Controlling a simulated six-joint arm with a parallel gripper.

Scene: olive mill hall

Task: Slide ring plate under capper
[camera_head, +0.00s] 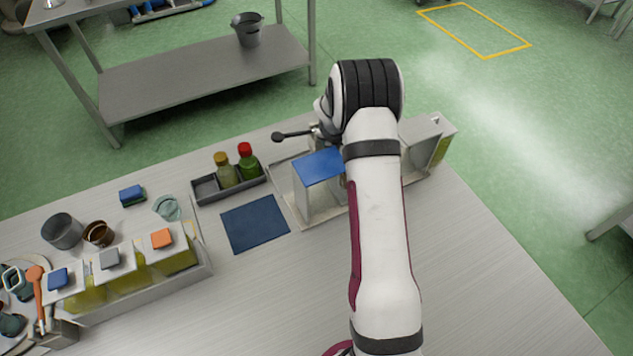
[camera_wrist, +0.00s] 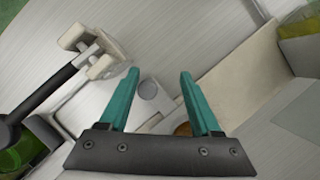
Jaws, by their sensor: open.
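My gripper (camera_wrist: 159,75) is open and empty, its two teal fingers pointing down at the bench fixture. Between and below the fingers in the wrist view lies a pale plate with a round grey mark or recess (camera_wrist: 148,90); it may be the ring plate, but I cannot tell for sure. A black-handled lever with a beige clamp head (camera_wrist: 90,55) stands to its left and seems part of the capper. In the head view the lever's black knob (camera_head: 278,137) and a blue-topped stand (camera_head: 320,165) show beside my arm. My gripper is hidden there behind the arm.
A dark tray with two capped bottles (camera_head: 236,172) stands left of the fixture, behind a dark blue mat (camera_head: 255,222). A grey box (camera_head: 423,140) stands at the right end. A rack of yellow-green containers (camera_head: 140,275) is at left. The bench front right is clear.

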